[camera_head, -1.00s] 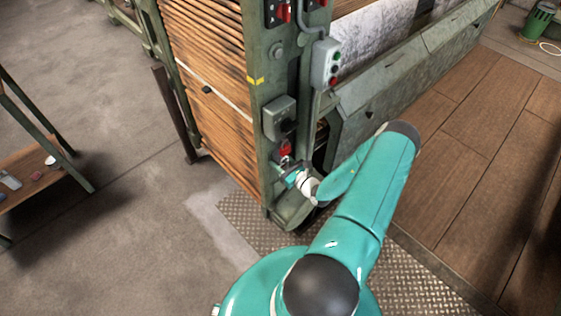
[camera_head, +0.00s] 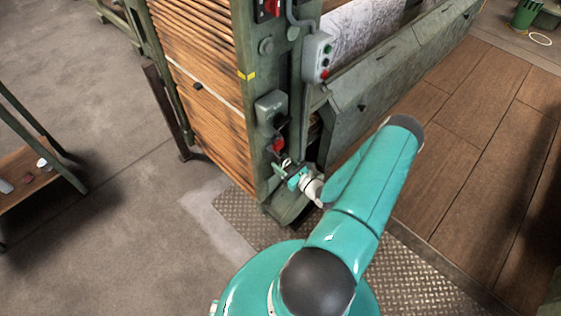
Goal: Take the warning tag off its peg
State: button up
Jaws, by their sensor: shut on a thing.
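My gripper (camera_head: 288,168) is at the lower part of the green machine post (camera_head: 265,185), reaching in from the right. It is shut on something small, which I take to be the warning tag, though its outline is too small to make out. A small pale shape shows at the jaws. A red piece (camera_head: 278,145) shows just above the jaws, against the post; I cannot tell if it is part of the tag. The peg cannot be made out.
A grey box (camera_head: 271,107) sits on the post above the red piece, and a push-button box (camera_head: 318,57) hangs higher up. Slatted wood (camera_head: 205,100) lies left of the post. A low bench (camera_head: 30,185) stands far left. The concrete floor between is clear.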

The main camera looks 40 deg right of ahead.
jog(key=shift+s, duration=2.65)
